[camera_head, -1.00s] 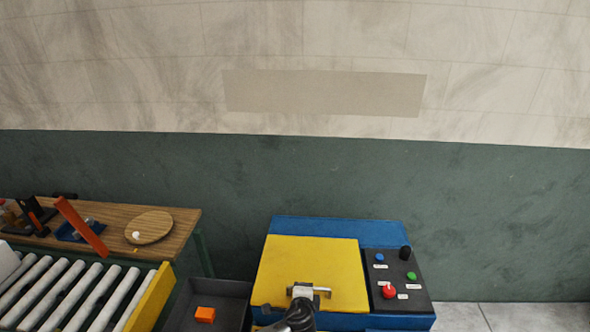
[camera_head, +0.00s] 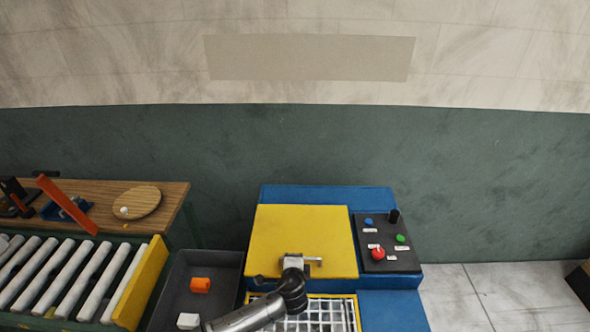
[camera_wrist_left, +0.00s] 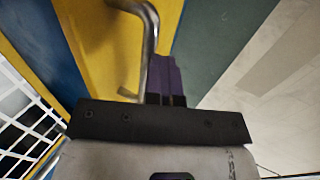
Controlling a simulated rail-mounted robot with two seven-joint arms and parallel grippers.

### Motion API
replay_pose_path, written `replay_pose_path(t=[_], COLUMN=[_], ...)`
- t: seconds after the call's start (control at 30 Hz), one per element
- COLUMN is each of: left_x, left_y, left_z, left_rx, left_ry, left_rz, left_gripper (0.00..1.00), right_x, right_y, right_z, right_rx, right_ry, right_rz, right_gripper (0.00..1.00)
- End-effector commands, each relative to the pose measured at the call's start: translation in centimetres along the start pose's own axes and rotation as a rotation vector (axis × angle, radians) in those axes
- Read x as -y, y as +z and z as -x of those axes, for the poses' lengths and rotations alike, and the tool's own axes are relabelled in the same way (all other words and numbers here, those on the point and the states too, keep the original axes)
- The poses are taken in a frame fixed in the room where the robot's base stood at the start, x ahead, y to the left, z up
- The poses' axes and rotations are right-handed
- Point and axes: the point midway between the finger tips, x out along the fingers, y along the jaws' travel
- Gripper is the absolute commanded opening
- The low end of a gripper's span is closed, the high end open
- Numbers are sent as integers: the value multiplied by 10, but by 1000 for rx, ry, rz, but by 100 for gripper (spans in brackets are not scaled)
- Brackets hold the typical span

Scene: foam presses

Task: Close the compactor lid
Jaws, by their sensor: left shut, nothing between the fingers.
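The compactor's yellow lid (camera_head: 305,232) sits on the blue compactor body (camera_head: 325,193) in the head view. The white grid (camera_head: 322,318) in front of it is uncovered, so the compactor stands open. A metal handle (camera_wrist_left: 148,45) on the yellow surface shows in the left wrist view. My left gripper (camera_wrist_left: 167,72) is shut, with its purple fingers close beside the handle and nothing between them. Whether they touch the handle I cannot tell. In the head view my left gripper (camera_head: 294,262) is over the lid's front part, and its fingertips are not clear. My right gripper is not in view.
A control panel (camera_head: 375,257) with several coloured knobs is right of the lid. A dark tray (camera_head: 205,263) with an orange block (camera_head: 200,285) and a white block (camera_head: 188,321) is on the left. Further left are a roller conveyor (camera_head: 90,287) and a wooden bench (camera_head: 165,212).

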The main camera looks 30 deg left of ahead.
Motion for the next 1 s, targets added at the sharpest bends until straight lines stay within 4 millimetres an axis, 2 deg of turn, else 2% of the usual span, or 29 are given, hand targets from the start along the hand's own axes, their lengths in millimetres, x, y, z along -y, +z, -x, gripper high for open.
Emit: replay_pose_path(t=[0.03,0.23,0.37,0.57,0.63,1.0], left_x=[-18,-12,4,38,25,14], left_y=[1,1,0,-1,-2,-1], left_z=[-1,2,10,26,36,98], left_rx=[1,0,-2,-5,-7,-5], left_ry=[27,26,22,6,8,2], left_rz=[-8,-8,-7,-4,-5,-2], left_gripper=[0,0,0,0,0,0], right_x=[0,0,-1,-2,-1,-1], right_y=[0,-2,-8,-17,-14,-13], right_z=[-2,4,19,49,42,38], right_rx=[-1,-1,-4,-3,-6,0], right_ry=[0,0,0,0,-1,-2], right_rz=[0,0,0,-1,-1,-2], right_gripper=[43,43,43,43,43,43])
